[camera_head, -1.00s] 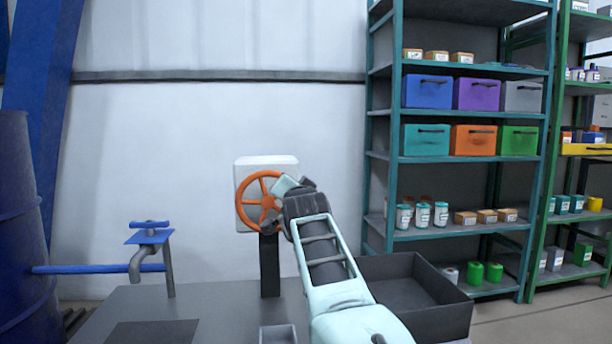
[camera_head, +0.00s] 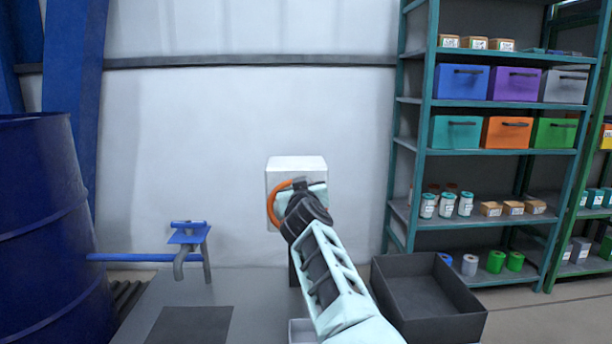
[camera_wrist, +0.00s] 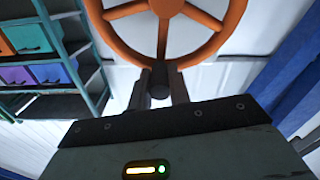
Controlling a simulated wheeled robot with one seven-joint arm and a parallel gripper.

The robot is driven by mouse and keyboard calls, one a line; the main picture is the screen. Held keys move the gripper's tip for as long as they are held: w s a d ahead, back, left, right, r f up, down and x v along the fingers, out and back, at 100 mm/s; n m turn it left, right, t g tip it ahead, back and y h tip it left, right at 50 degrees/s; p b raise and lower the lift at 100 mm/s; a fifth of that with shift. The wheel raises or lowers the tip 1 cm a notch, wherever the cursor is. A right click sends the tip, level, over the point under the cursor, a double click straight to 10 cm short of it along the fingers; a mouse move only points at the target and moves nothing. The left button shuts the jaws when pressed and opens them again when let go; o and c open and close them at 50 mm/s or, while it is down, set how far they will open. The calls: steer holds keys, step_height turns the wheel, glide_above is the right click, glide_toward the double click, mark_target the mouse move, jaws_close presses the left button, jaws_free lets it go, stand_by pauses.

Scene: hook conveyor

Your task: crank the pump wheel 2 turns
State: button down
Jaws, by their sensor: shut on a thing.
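The orange pump wheel (camera_head: 274,207) is mounted on a white box (camera_head: 296,164) on a dark post. In the head view my arm and gripper hide most of the wheel. In the wrist view the wheel (camera_wrist: 205,53) fills the top, with its rim and several spokes showing. A dark crank handle (camera_wrist: 159,90) stands out from the wheel at its near edge. My gripper (camera_wrist: 163,88) is shut on this handle, one finger on each side. In the head view the fingertips are hidden behind my wrist.
A blue tap (camera_head: 187,236) stands on the grey table (camera_head: 250,290) to the left, by a blue barrel (camera_head: 40,220). An open dark bin (camera_head: 440,315) is to the right of my arm. Shelves (camera_head: 425,150) with boxes and cans stand behind at the right.

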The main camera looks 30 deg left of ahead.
steer(key=shift+s+a+n+p, duration=0.25)
steer(key=shift+a+n+p, duration=0.15)
steer(key=shift+n+p, duration=0.25)
steer(key=c, duration=1.3)
jaws_free()
